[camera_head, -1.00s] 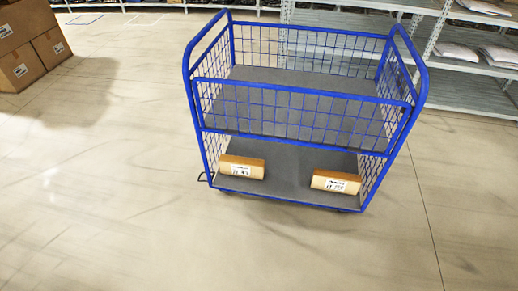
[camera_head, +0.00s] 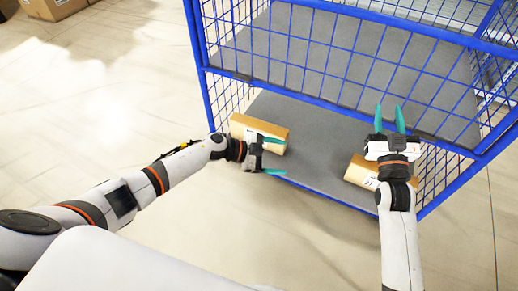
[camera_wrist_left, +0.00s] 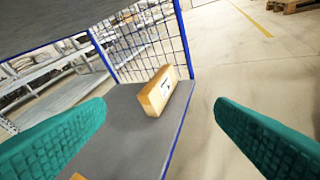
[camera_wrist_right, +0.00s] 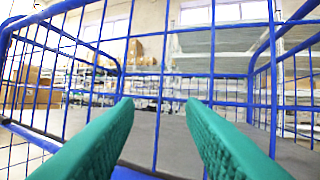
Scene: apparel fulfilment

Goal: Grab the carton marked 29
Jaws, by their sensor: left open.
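Two brown cartons with white labels lie on the cart's lower shelf; I cannot read the numbers now. The left carton (camera_head: 262,130) is partly behind my left gripper (camera_head: 278,156), which is open and empty in front of it. In the left wrist view, the right-hand carton (camera_wrist_left: 158,91) shows farther off between the open fingers. In the head view that right carton (camera_head: 357,173) is partly hidden by my right gripper (camera_head: 389,119). The right gripper is open and empty, and its fingers point at the cart's mesh side, as the right wrist view also shows.
The blue wire-mesh cart (camera_head: 205,90) has a grey upper deck above its grey lower shelf (camera_head: 305,115). The mesh front panel stands close to my right gripper. Other boxes (camera_head: 52,8) stand at the far left. The floor left of the cart is clear.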

